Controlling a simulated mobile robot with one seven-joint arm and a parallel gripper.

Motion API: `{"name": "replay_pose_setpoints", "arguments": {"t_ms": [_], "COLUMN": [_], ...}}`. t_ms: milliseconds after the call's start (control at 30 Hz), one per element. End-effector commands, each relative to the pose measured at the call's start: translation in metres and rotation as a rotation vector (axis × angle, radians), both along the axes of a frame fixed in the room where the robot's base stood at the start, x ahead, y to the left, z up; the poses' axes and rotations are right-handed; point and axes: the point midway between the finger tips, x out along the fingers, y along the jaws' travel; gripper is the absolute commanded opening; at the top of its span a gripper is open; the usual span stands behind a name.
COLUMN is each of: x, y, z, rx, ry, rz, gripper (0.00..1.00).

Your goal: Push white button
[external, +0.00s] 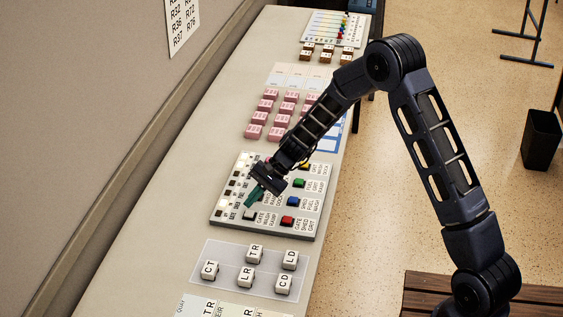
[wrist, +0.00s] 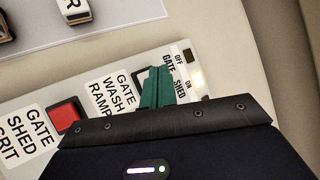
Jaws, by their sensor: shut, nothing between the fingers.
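The button panel (external: 262,233) lies on the long counter in the external view, with red (external: 288,220), blue, green and yellow buttons. A small whitish button (external: 249,215) sits at its near left, beside the "GATE WASH RAMP" label. My gripper (external: 249,204) is shut and empty, its teal fingers pointing down at the panel just above this button. In the wrist view the teal fingers (wrist: 157,86) cover the spot beside the same label (wrist: 118,93).
A red button (wrist: 65,115) sits left of the fingers in the wrist view. A lit indicator (wrist: 196,78) is to their right. Lettered white blocks (external: 246,277) stand nearer on the counter; pink blocks (external: 265,105) stand beyond the panel. A wall runs along the left.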

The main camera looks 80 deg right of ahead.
Motion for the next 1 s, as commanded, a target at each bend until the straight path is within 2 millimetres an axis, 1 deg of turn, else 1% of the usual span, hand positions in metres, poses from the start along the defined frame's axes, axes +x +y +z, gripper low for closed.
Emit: {"name": "replay_pose_setpoints", "arguments": {"t_ms": [100,533,1000], "x": [0.0,0.0,0.0], "y": [0.0,0.0,0.0], "z": [0.011,0.043,0.045], "rx": [-0.002,-0.001,-0.001], "ry": [-0.001,-0.001,0.0], "rz": [0.002,0.001,0.001], "gripper": [0.0,0.0,0.0]}}
